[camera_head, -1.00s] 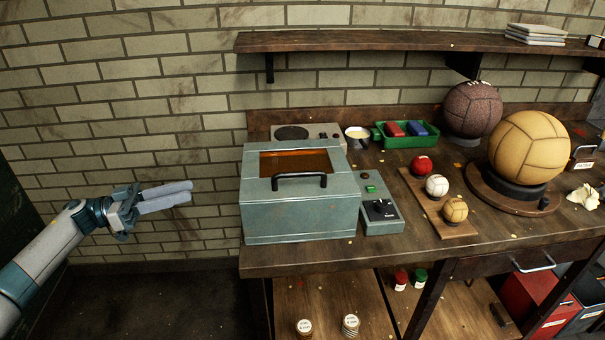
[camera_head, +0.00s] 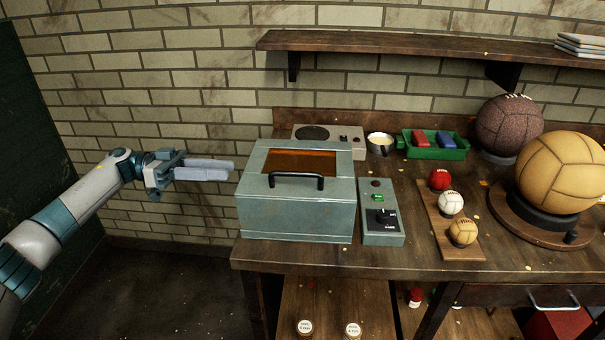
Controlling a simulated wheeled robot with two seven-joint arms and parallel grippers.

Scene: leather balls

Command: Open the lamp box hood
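The lamp box (camera_head: 297,215) is a grey-green metal box at the left end of the workbench. Its hood is down, with an amber window (camera_head: 300,161) in the top and a black handle (camera_head: 296,176) at the front edge. My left gripper (camera_head: 232,170) is just left of the box at about the height of its top, pointing right, apart from the handle. Its fingers appear close together and nothing shows between them, but the side-on angle hides any gap. My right gripper is not in view.
A control panel (camera_head: 382,228) with a knob stands right of the box. Behind are a grey device (camera_head: 333,134), a cup (camera_head: 380,144) and a green tray (camera_head: 460,153). Small balls on a board (camera_head: 467,247) and large balls fill the right. A shelf (camera_head: 420,41) hangs above.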

